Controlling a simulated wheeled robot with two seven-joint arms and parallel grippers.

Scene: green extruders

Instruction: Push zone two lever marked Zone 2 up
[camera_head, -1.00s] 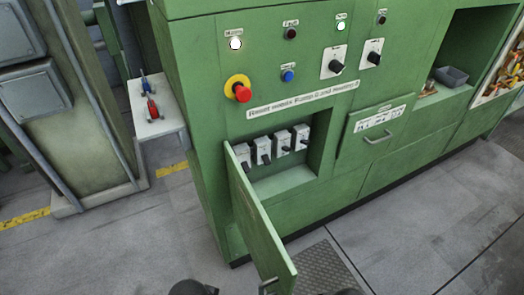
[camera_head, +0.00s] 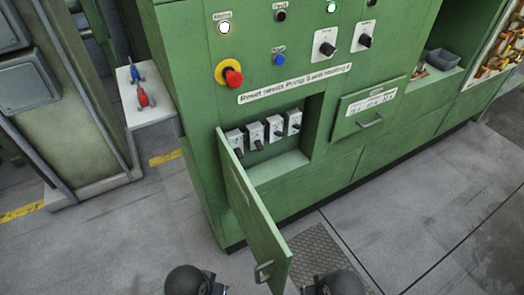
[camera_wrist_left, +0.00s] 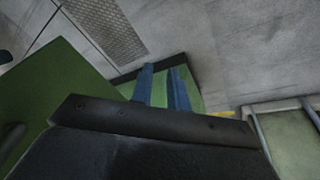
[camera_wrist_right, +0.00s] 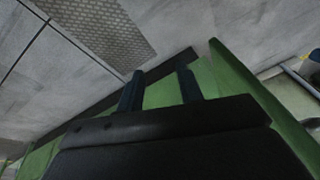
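Several levers on grey-white switch boxes sit in a row inside an open recess low on the green machine. They include a second box (camera_head: 255,136) from the left. Their zone labels are too small to read in the head view. The hinged green door (camera_head: 254,215) of the recess stands open toward me. My left gripper (camera_wrist_left: 161,88) is open and empty, with its two blue fingers apart. My right gripper (camera_wrist_right: 160,90) is also open and empty. Both grippers are away from the levers. In the head view only dark rounded parts of my arms show at the bottom edge, on either side of the door's free edge.
The open door with its handle (camera_head: 263,271) stands between my arms. Above the recess are a red emergency button (camera_head: 232,77), a blue button (camera_head: 279,59) and black knobs. A small white table (camera_head: 150,108) stands left.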

